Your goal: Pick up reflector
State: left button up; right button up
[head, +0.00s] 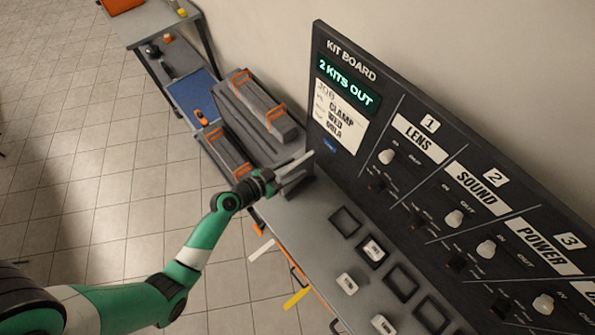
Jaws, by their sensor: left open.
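My left gripper (297,171) reaches in at the end of the green arm and hangs over the grey bench, close to the lower left edge of the kit board (334,160). Its jaws are open, pointing right toward the board. A grey block-like part (298,186) shows right by the fingers; I cannot tell whether it touches them. I cannot pick out a reflector for certain. My right gripper is not in view.
Grey cases with orange handles (262,112) stand behind the gripper. Square dark frames (345,221) and small white-topped pieces (347,284) lie on the bench in front. A blue mat (188,92) holds a small orange item (201,117). Yellow (296,298) and white tags hang at the bench edge.

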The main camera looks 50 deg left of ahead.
aim_at(307, 162)
pick_arm(q)
jog(key=x, duration=0.2)
jog(key=shift+w+f, duration=0.1)
jog(key=shift+w, duration=0.15)
jog(key=shift+c, duration=0.3)
grip_shut()
dwell(0.9)
